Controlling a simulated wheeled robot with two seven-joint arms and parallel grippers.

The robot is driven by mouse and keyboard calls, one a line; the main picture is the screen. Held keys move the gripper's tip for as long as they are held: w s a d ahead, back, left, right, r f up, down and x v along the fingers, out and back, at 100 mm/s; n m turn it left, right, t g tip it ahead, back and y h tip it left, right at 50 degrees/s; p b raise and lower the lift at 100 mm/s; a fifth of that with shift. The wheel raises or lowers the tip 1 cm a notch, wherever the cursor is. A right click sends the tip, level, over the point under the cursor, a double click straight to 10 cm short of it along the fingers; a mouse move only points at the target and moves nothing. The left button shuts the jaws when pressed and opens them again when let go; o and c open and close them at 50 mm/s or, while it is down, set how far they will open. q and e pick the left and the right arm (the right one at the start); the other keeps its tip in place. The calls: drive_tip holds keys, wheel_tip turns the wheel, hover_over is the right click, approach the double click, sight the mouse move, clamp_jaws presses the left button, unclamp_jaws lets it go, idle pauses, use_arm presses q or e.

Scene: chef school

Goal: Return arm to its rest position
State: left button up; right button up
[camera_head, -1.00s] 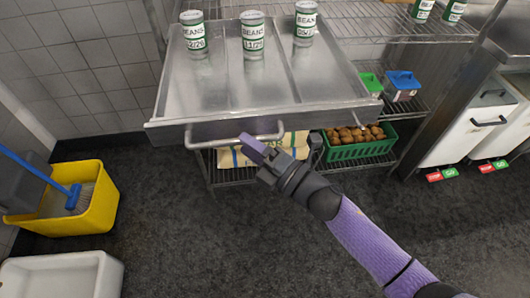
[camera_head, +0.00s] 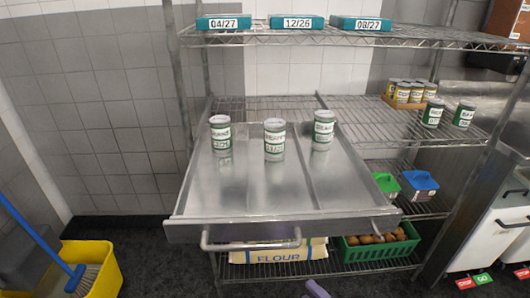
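Only a small purple tip of my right gripper (camera_head: 316,289) shows at the bottom edge, below and apart from the drawer handle (camera_head: 252,243). The rest of that arm is out of view, and I cannot tell whether its fingers are open. My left gripper is not in view. The metal drawer (camera_head: 240,200) is pulled out from the wire rack. Three bean cans stand upright in it: one at left (camera_head: 221,136), one in the middle (camera_head: 274,140) and one at right (camera_head: 323,130).
Dated teal boxes (camera_head: 297,22) sit on the top shelf, and more cans (camera_head: 410,92) on the middle shelf at right. A flour bag (camera_head: 275,253) and a green crate (camera_head: 380,248) lie below the drawer. A yellow bucket (camera_head: 95,262) stands at lower left.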

drive_tip(key=s+d+f+m+g+h, duration=0.35)
drive_tip(key=s+f+m, duration=0.35)
drive_tip(key=f, duration=0.4)
drive_tip(key=s+d+f+m+g+h, duration=0.35)
drive_tip(key=s+f+m+h, duration=0.35)
drive_tip(key=f, duration=0.5)
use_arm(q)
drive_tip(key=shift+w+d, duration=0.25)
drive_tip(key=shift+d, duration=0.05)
use_arm(e)
drive_tip(key=s+f+m+g, duration=0.3)
drive_tip(key=s, duration=0.7)
drive_tip(key=s+f+m+g, duration=0.2)
drive_tip(key=s+f+g, duration=0.1)
drive_tip(key=s, duration=0.8)
drive_tip(key=shift+s+d+m+g+y, duration=0.2)
drive_tip(key=shift+d+m+g+y, duration=0.2)
drive_tip(key=shift+g, duration=0.2)
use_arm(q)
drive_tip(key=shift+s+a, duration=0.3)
use_arm(e)
drive_tip(key=shift+w, duration=0.1)
